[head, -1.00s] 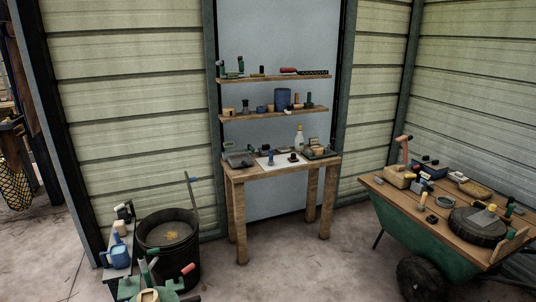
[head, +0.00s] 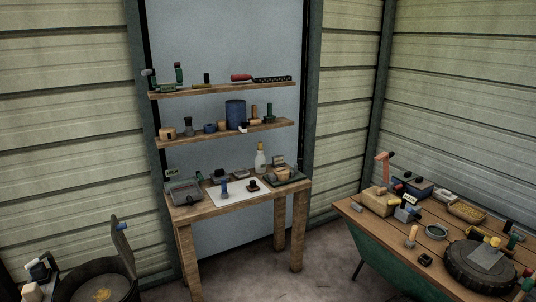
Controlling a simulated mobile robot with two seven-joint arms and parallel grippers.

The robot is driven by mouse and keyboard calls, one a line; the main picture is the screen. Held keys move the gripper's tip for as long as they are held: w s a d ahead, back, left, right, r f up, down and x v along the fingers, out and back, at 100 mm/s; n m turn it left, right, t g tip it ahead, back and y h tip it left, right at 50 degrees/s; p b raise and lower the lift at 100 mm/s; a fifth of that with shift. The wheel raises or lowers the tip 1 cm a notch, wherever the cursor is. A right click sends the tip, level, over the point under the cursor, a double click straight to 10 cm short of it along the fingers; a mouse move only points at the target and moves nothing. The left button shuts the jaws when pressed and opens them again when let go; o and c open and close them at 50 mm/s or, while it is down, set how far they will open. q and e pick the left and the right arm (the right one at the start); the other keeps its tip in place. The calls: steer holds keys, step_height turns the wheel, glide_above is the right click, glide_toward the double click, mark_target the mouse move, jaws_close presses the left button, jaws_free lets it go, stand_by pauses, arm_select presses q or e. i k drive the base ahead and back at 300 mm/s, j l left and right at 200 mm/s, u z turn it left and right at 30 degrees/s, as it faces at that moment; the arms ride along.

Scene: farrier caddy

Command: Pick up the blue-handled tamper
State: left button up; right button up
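A small upright tool with a blue handle (head: 224,185), which looks like the blue-handled tamper, stands on a white mat (head: 236,199) on the wooden table below the shelves. A short black tool (head: 252,185) stands to its right on the same mat. Fine details of both are too small to tell. Neither of my grippers shows in the head view.
The wooden table (head: 190,214) also holds a grey tray (head: 183,193) at left and a white bottle (head: 260,160) at the back. Two shelves hang above. A black bucket (head: 120,287) stands at lower left; a green wheelbarrow (head: 385,265) with a loaded board stands right. Floor between is clear.

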mark_target(224, 193)
steer(key=i, duration=1.65)
